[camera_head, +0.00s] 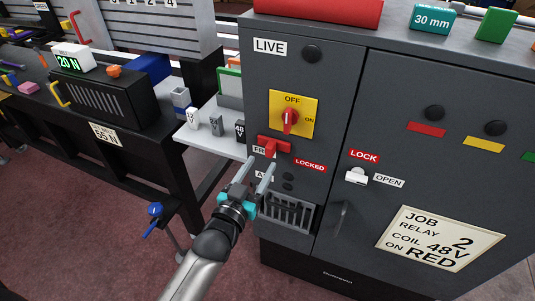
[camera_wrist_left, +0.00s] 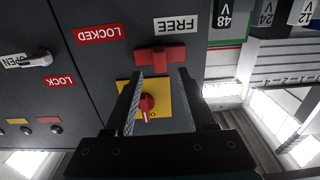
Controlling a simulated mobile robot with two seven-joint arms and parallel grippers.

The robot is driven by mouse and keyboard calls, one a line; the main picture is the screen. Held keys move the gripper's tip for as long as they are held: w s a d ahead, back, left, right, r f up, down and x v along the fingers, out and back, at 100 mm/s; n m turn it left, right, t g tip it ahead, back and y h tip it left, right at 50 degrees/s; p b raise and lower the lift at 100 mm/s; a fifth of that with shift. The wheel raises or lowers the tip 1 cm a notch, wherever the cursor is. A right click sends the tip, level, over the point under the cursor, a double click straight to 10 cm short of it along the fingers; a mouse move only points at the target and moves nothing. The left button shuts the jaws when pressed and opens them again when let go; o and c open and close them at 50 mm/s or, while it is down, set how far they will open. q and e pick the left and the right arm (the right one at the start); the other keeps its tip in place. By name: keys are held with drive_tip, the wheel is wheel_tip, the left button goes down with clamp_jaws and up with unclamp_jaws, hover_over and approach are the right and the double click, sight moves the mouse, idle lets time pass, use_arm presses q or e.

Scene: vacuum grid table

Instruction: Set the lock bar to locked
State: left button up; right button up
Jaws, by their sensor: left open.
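The red lock bar (camera_head: 280,145) is on the front of the dark grey cabinet, beside the FREE label (camera_head: 259,150), which is partly hidden. The LOCKED label (camera_head: 311,165) is to its right and lower. My left gripper (camera_head: 260,164) is open and empty, just below and in front of the bar. In the left wrist view, which shows the panel upside down, the bar (camera_wrist_left: 160,56) lies just beyond the fingertips (camera_wrist_left: 160,76), roughly centred between them. I cannot tell whether they touch it. My right gripper is not in view.
A red rotary switch (camera_head: 290,120) on a yellow plate is above the bar. A white latch (camera_head: 356,175) by the LOCK and OPEN labels and a vertical handle (camera_head: 341,215) are on the cabinet door. A white shelf (camera_head: 205,138) with small labelled blocks is at the left.

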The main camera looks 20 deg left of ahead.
sight(268, 153)
use_arm(q)
drive_tip(key=shift+w+d+b, duration=0.1)
drive_tip(key=shift+w+b, duration=0.3)
drive_tip(key=shift+w, duration=2.4)
drive_tip(key=shift+c, duration=0.2)
clamp_jaws()
